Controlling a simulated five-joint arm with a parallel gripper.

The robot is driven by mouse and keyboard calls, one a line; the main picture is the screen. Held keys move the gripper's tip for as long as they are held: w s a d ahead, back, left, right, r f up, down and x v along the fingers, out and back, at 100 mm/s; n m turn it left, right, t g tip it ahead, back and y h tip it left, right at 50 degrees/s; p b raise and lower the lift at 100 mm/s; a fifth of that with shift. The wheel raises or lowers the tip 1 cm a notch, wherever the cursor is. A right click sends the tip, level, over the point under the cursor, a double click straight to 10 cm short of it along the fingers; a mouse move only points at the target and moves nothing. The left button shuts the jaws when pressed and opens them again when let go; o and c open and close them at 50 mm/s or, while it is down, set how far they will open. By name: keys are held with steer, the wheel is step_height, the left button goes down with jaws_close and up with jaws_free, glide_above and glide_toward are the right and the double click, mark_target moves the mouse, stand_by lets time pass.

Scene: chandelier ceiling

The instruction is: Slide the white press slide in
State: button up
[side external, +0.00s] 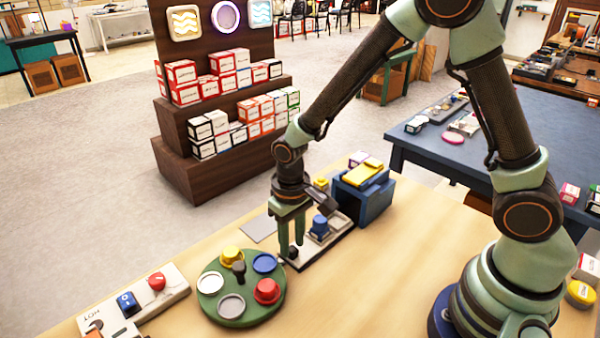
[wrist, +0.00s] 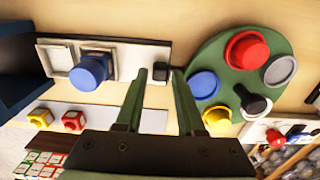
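The white press slide (wrist: 128,58) is a flat white strip in a dark-edged track in the wrist view. A blue cup-like piece (wrist: 93,70) sits on it, and a small black knob (wrist: 160,70) stands at its end away from the press. In the side view the slide (side external: 317,254) sticks out from the blue press (side external: 374,203) with the yellow top (side external: 363,172). My gripper (side external: 292,250) points down at the knob end; its fingers are apart. In the wrist view my gripper (wrist: 159,75) has one fingertip on each side of the knob; contact is not clear.
A green round turntable (side external: 243,316) with coloured cups and a dark centre knob stands close beside my gripper. A white button panel (side external: 178,285) with a red button is farther left. A grey flat plate (side external: 259,228) lies behind the slide. Bare wood lies in front.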

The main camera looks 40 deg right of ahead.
steer(key=shift+f, duration=0.75)
steer(key=shift+c, duration=0.3)
jaws_close()
steer(key=shift+r, duration=0.1)
stand_by(0.6)
